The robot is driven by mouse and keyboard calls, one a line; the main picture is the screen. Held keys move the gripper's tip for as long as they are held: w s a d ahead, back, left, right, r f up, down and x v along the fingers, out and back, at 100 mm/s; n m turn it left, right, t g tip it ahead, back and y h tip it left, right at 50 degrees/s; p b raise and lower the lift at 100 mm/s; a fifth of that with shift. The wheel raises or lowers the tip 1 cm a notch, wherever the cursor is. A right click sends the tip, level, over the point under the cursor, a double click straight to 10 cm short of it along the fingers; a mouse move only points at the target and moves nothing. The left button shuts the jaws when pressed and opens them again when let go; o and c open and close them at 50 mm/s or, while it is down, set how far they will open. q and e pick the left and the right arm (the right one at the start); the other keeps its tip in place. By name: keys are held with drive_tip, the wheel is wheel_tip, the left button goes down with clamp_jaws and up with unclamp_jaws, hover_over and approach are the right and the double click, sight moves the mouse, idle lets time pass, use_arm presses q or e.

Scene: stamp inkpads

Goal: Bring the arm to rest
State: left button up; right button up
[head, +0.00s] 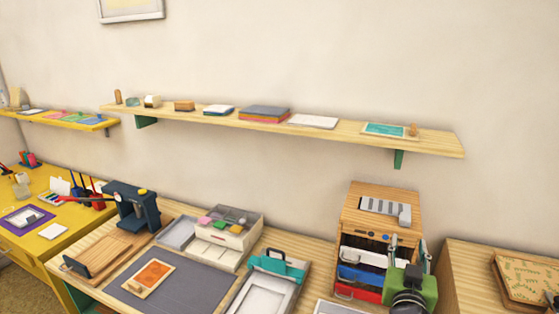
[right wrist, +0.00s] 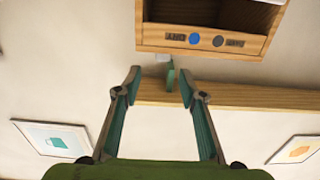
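My right gripper (head: 407,256) is at the lower right in the head view, in front of the right side of a small wooden drawer cabinet (head: 381,205). Its two fingers stand upright and apart. In the right wrist view the same gripper (right wrist: 159,72) is open, with nothing between its fingertips. The cabinet (right wrist: 205,40) shows there beyond the fingertips, at the top. My left gripper is in neither view.
A worktable holds a blue press (head: 135,207), a grey mat (head: 195,285), a box of inkpads (head: 226,238) and a teal-clamped frame (head: 265,283). A long wall shelf (head: 350,137) runs above. A wooden surface (head: 465,275) stands at the right. Air between table and shelf is largely clear.

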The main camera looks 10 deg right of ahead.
drive_tip(key=s+a+f+n+g+y, duration=0.2)
drive_tip(key=s+a+f, duration=0.25)
drive_tip(key=f, duration=0.25)
drive_tip(key=s+a+f+n+g+y, duration=0.1)
drive_tip(key=s+a+f+g+y, duration=0.2)
drive_tip(key=s+f, duration=0.35)
drive_tip(key=s+a+f+n+g+y, duration=0.25)
drive_tip(key=s+a+f, duration=0.35)
drive_tip(key=s, duration=0.4)
drive_tip(key=s+a+f+n+g+y, duration=0.2)
drive_tip(key=s+a+f+n+g, duration=0.15)
drive_tip(key=s+a, duration=0.45)
drive_tip(key=s+d+f+g+b, duration=0.1)
drive_tip(key=s+f, duration=0.1)
drive_tip(key=f, duration=1.3)
drive_tip(key=s+f+g, duration=0.1)
drive_tip(key=s+f, duration=0.1)
drive_tip(key=f, duration=1.2)
drive_tip(key=s+d+f+g+b, duration=0.1)
drive_tip(key=s+d+f, duration=0.2)
drive_tip(key=s+f, duration=1.2)
drive_tip(key=shift+s+f, duration=0.2)
drive_tip(key=shift+s, duration=0.35)
